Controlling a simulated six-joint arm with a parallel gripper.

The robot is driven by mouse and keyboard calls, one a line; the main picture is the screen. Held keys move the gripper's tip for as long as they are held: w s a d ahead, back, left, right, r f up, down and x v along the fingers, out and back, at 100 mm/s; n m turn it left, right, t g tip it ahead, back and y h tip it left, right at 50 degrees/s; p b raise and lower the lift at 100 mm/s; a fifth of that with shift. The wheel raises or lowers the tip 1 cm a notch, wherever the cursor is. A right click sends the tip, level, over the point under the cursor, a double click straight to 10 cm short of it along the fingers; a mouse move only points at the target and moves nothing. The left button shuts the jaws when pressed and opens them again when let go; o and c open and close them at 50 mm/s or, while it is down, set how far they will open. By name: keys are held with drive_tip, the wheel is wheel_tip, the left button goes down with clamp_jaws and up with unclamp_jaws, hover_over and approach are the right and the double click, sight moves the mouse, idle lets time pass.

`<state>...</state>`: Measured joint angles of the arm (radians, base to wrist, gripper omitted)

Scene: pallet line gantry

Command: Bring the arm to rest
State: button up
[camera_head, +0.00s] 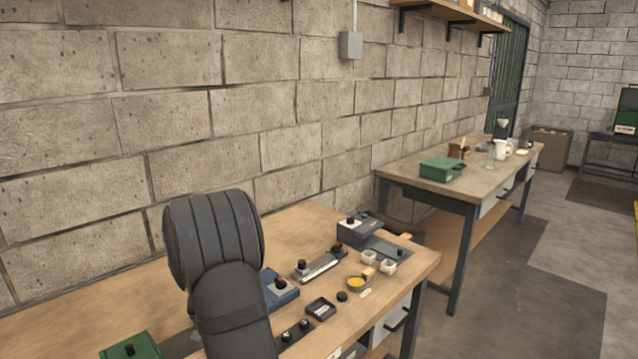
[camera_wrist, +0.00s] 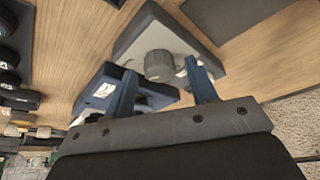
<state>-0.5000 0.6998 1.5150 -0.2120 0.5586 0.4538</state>
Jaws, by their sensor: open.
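My gripper (camera_wrist: 160,69) shows in the wrist view with its two blue fingers apart. A grey round knob (camera_wrist: 158,66) on a pale grey wedge-shaped device (camera_wrist: 150,28) appears between the fingertips. I cannot tell how near the fingers are to it, and no grip on it shows. A dark blue box (camera_wrist: 98,88) lies beside the pale device, partly behind the left finger. In the head view my dark arm rises at the bench's left part, and my gripper is hidden there.
The wooden bench (camera_head: 315,222) holds a blue device (camera_head: 283,290), a lever device (camera_head: 320,265), a grey device (camera_head: 372,240), white cups (camera_head: 388,266), a yellow-filled bowl (camera_head: 356,284) and a green box (camera_head: 131,346). A block wall (camera_head: 170,120) stands close behind. A second bench (camera_head: 450,185) is farther right.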

drive_tip(key=shift+d+n+g+y, duration=0.15)
drive_tip(key=shift+n+y, duration=0.25)
drive_tip(key=shift+n, duration=0.85)
drive_tip(key=shift+a+n+g+y, duration=0.1)
drive_tip(key=shift+n+g+y, duration=0.25)
drive_tip(key=shift+n, duration=0.9)
drive_tip(key=shift+n+y, duration=0.25)
drive_tip(key=shift+n, duration=0.15)
drive_tip(key=shift+o, duration=0.5)
drive_tip(key=o, duration=1)
drive_tip(key=shift+r, duration=0.1)
drive_tip(key=shift+c, duration=0.2)
drive_tip(key=s+a+r+n+t+h, duration=0.1)
drive_tip(key=s+a+r+n, duration=0.1)
drive_tip(key=r+n, duration=0.8)
drive_tip(key=s+a+r+n+h, duration=0.1)
drive_tip(key=s+a+r+n, duration=0.1)
drive_tip(key=r+n, duration=0.8)
drive_tip(key=w+a+f+m, duration=0.1)
drive_tip(key=w+f, duration=0.2)
drive_tip(key=f, duration=0.4)
drive_tip(key=shift+w+a+f+m, duration=0.2)
drive_tip(key=shift+w+f+m, duration=0.05)
drive_tip(key=shift+m, duration=0.05)
